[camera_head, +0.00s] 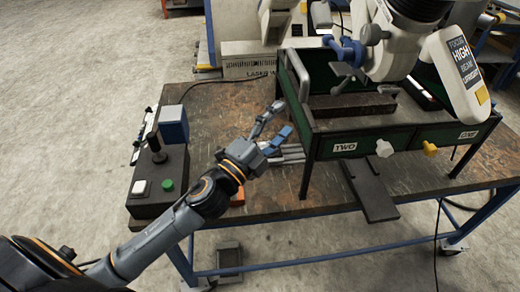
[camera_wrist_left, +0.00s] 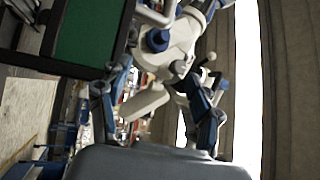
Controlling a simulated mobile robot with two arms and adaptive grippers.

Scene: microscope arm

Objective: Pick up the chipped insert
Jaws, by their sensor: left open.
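My left gripper (camera_head: 284,119) is over the worktable, beside the left end of the green-sided stand. Its fingers are spread apart, with nothing visible between them. In the left wrist view the two fingers (camera_wrist_left: 155,108) also stand wide apart, facing the white machine. I cannot make out a chipped insert for sure in either view. Several small pale grey bars (camera_head: 292,154) lie on the table just beyond and below the gripper, partly hidden by it. My right gripper does not show.
The green-sided stand (camera_head: 400,138), labelled TWO and ONE, bears a brown block (camera_head: 352,105) under the white machine (camera_head: 400,55). A dark control box (camera_head: 158,184) with buttons and a joystick is at the left.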

